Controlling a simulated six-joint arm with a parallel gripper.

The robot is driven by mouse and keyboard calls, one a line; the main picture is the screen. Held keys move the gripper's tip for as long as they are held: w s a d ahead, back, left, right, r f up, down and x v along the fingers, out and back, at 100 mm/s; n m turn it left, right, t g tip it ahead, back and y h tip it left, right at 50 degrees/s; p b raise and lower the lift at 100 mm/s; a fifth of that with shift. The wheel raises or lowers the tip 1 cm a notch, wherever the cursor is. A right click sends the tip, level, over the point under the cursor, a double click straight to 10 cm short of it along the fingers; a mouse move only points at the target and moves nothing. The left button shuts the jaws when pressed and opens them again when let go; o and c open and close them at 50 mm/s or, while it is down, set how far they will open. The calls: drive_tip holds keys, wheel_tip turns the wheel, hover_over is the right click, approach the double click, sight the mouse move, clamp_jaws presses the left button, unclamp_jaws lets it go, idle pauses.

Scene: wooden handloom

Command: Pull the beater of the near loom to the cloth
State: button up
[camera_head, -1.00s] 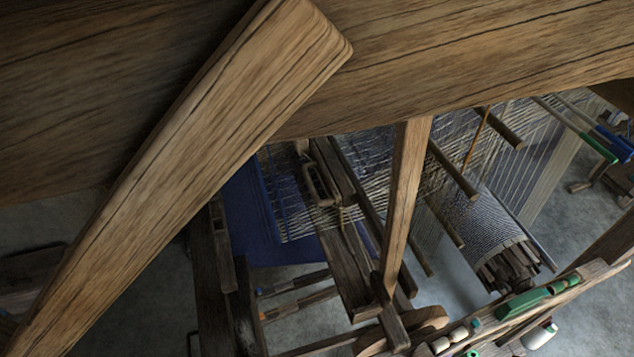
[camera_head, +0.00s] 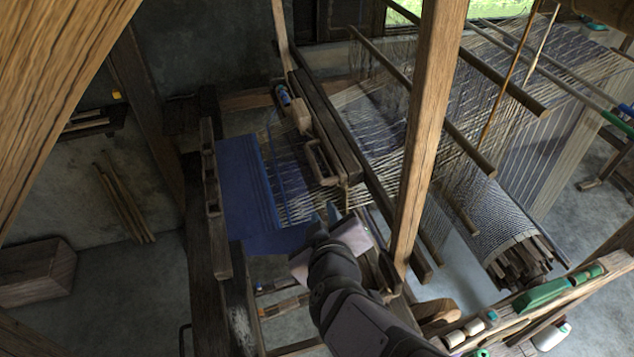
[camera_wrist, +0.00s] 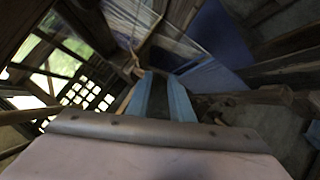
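The near loom's beater (camera_head: 330,130) is a dark wooden bar with a handle-like loop, slanting across the pale warp threads in the head view. The blue cloth (camera_head: 243,185) lies left of it, with a stretch of open warp between them. My gripper (camera_head: 322,222) is just below the beater's near end and right of the cloth's near edge. In the wrist view its two blue fingers (camera_wrist: 163,92) stand apart with a gap between them. I see nothing clearly held. Whether the fingers touch the beater cannot be told.
A wooden upright post (camera_head: 428,130) stands close right of my gripper. A thick beam (camera_head: 55,90) crosses the upper left. The wooden breast-side frame (camera_head: 222,240) is left of my arm. A shelf with green items (camera_head: 545,295) is at lower right.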

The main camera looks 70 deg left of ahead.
sight(316, 173)
drive_tip(key=shift+w+a+f+n+t+y+p, duration=0.2)
drive_tip(key=shift+w+a+y+p, duration=0.3)
drive_tip(key=shift+a, duration=1.9)
drive_tip(key=shift+w+a+f+n+t+y+p, duration=0.15)
drive_tip(key=shift+w+a+f+y+p, duration=0.35)
drive_tip(key=shift+a, duration=1.85)
drive_tip(key=shift+w+a+n+t+y+p, duration=0.15)
drive_tip(key=shift+w+a+p, duration=0.4)
drive_tip(key=shift+a, duration=1.85)
drive_tip(key=shift+s, duration=0.2)
clamp_jaws()
